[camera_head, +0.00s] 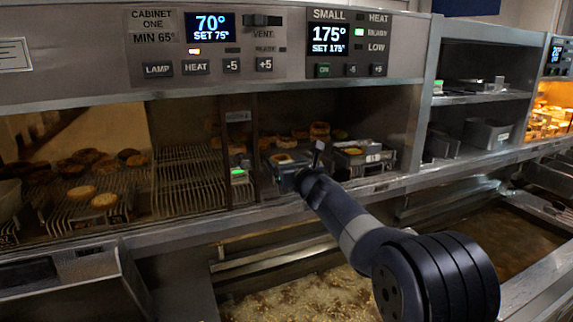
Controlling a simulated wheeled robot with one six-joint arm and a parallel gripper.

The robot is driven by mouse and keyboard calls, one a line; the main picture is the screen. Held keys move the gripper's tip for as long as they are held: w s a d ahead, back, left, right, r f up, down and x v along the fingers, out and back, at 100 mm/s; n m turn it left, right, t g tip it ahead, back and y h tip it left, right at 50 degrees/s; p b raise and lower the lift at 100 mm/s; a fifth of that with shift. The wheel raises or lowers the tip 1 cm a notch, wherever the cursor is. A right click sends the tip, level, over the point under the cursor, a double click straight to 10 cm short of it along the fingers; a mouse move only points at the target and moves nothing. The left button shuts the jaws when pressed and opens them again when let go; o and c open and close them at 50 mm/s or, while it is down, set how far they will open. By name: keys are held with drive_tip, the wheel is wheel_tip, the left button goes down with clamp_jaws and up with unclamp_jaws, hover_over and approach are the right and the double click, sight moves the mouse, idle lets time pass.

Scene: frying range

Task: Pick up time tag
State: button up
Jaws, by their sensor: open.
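A small upright device with a green-lit face (239,173) stands at the front edge of the cabinet shelf, left of my gripper. It may be the time tag, but its face is too small to read. My gripper (286,170) is at the front of the cabinet opening, to the right of this device and apart from it in the picture. It is open, and I see nothing held in it. The fingers are small and partly blend with the trays behind, so their exact spread is hard to see.
The cabinet shelf (190,205) has wire racks with round browned food pieces (104,201). A metal tray unit (362,157) stands right of my gripper. A bubbling fryer vat (300,297) lies below the ledge. A control panel (214,52) overhangs the opening.

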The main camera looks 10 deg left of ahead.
drive_tip(key=shift+w+a, duration=0.2)
drive_tip(key=shift+c, duration=0.2)
drive_tip(key=c, duration=1)
